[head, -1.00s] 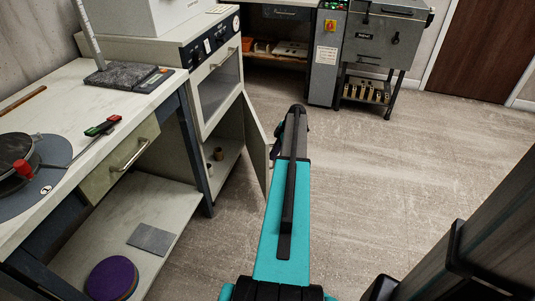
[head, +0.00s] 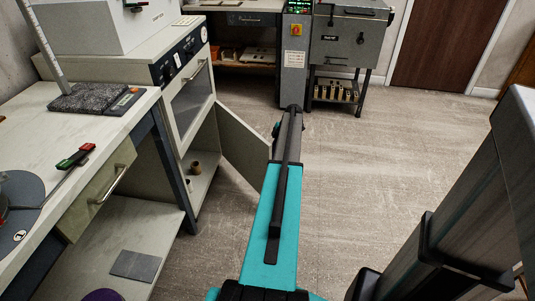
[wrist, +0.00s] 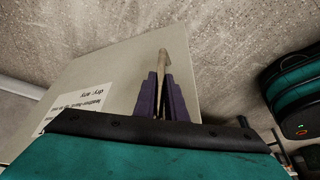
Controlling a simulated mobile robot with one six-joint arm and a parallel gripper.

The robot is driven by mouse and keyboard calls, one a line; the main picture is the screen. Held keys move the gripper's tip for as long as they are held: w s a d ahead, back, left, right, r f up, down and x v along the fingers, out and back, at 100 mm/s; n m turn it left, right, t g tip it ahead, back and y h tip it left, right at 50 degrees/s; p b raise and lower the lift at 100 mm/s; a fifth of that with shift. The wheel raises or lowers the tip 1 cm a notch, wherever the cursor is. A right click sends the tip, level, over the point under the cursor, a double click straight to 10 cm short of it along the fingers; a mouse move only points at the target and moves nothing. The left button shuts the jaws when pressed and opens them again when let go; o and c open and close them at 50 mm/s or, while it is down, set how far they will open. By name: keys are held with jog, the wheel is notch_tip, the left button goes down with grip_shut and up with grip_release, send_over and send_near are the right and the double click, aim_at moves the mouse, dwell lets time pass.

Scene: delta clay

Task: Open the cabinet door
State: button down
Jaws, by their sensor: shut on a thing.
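The cabinet door (head: 242,142) is the lower door of the grey-white unit. It stands swung well out from the cabinet (head: 207,140), and the inside shows. In the wrist view, the door (wrist: 105,75) is a pale panel with a white printed label (wrist: 77,108). My gripper (wrist: 162,78) has purple fingers, shut on the door's beige bar handle (wrist: 165,56). In the head view, my teal arm hides the gripper, the handle and the door's free edge.
Two small brown pots (head: 195,168) sit inside the cabinet. A workbench (head: 70,130) with a drawer stands at left. A grey machine on a stand (head: 350,40) is at the back. The floor (head: 400,150) to the right of my arm is clear.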

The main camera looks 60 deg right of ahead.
jog(key=shift+w+a, duration=0.15)
jog(key=c, duration=1.8)
grip_release()
jog(key=p+v, duration=0.1)
jog(key=v, duration=1.2)
jog(key=shift+r+p, duration=0.4)
